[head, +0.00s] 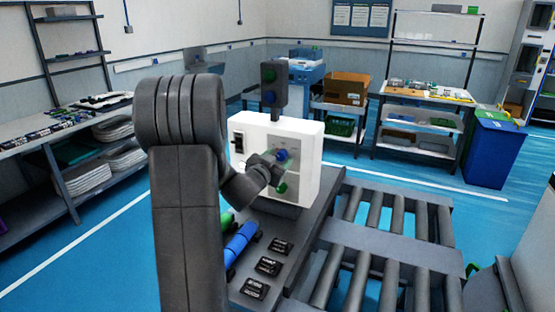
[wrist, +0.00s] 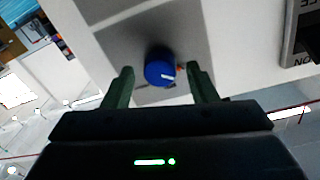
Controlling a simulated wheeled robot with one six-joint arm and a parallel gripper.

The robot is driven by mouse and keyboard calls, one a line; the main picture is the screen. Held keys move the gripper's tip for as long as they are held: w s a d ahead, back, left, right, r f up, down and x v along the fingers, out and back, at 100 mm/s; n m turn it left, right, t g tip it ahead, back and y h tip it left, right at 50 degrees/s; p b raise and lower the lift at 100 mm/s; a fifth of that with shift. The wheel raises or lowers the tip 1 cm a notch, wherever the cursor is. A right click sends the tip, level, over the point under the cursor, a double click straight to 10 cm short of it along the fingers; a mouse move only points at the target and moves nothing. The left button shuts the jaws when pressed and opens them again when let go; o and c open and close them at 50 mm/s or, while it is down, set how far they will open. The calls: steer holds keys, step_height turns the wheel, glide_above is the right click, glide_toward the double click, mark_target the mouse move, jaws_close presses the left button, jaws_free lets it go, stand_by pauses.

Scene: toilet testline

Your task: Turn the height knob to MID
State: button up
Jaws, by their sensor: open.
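The blue height knob (wrist: 161,70) is a round dial with a white pointer line, on a grey plate (wrist: 130,35) of the white control box. In the head view the knob (head: 282,155) shows on the front of the white box (head: 305,150), partly hidden by my gripper. My gripper (wrist: 162,82) is open, with one dark green finger on each side of the knob. I see gaps between the fingers and the knob. The white line points toward the right finger in the wrist view. I cannot read the MID label.
A dark signal post (head: 273,88) stands behind the box. A black switch (head: 239,142) is on the box's left and a green button (head: 281,188) is below the knob. Blue (head: 241,240) and green cylinders and dark labelled blocks (head: 269,266) lie in front. A roller conveyor (head: 400,220) is at the right.

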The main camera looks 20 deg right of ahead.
steer(key=c, duration=1)
steer(key=shift+o, duration=0.2)
steer(key=shift+f+m+b, duration=0.15)
steer(key=shift+m+b, duration=0.15)
steer(key=shift+b, duration=0.4)
steer(key=m+b, duration=0.3)
steer(key=shift+f, duration=0.1)
steer(key=m+b, duration=0.2)
steer(key=m, duration=0.1)
steer(key=shift+m+b, duration=0.3)
steer(key=shift+m, duration=0.1)
steer(key=shift+m+y+b, duration=0.3)
steer(key=shift+m+b, duration=0.65)
steer(key=shift+m, duration=0.55)
steer(key=shift+r, duration=0.2)
